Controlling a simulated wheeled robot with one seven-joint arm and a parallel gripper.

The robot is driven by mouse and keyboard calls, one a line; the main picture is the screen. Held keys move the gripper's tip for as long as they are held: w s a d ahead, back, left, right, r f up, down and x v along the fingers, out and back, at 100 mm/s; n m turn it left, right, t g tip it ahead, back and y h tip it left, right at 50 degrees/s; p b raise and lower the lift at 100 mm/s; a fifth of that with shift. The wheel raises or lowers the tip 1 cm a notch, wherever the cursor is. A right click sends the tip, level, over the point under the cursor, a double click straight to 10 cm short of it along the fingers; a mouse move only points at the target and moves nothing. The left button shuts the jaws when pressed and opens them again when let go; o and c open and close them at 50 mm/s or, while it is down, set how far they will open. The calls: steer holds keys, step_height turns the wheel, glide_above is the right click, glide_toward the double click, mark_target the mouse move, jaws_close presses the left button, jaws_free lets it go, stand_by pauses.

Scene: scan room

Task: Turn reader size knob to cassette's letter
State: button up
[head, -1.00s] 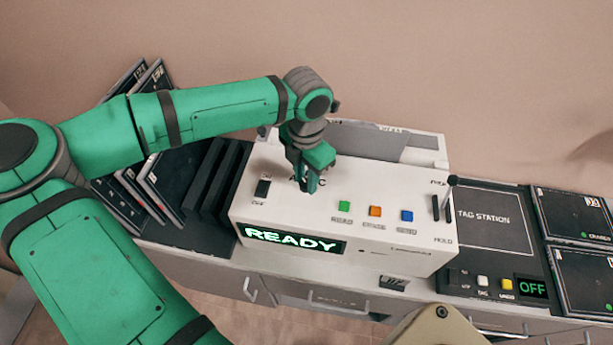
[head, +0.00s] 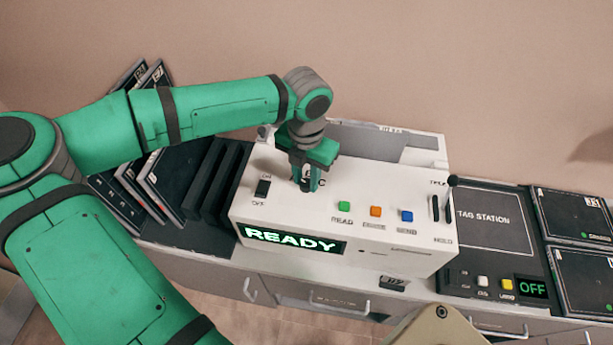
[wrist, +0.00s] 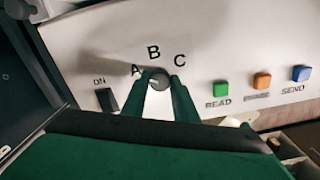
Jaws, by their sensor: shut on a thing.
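The reader (head: 290,215) is a white box with a lit READY display (head: 290,239). Its size knob (wrist: 158,80) is a small grey dial below the letters A, B and C; a small pale mark shows on its left side, but I cannot tell for sure which letter it points to. My gripper (head: 307,186) points down at the panel, and in the wrist view its green fingers (wrist: 160,82) are on both sides of the knob, shut on it. Dark cassettes (head: 575,215) lie at the right; I cannot tell which one the task means.
An ON/OFF switch (wrist: 107,100) is left of the knob. The tag station (head: 485,220) shows OFF. Cassettes lean at the left (head: 165,185).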

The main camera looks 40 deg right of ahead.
mark_target(306, 181)
steer(key=shift+w+d+r, duration=0.1)
steer(key=shift+w+d, duration=0.05)
steer(key=shift+w, duration=0.05)
steer(key=o, duration=1)
steer(key=shift+o, duration=0.3)
steer(key=shift+s, duration=0.1)
step_height(306, 181, up, 11)
steer(key=shift+f, duration=0.2)
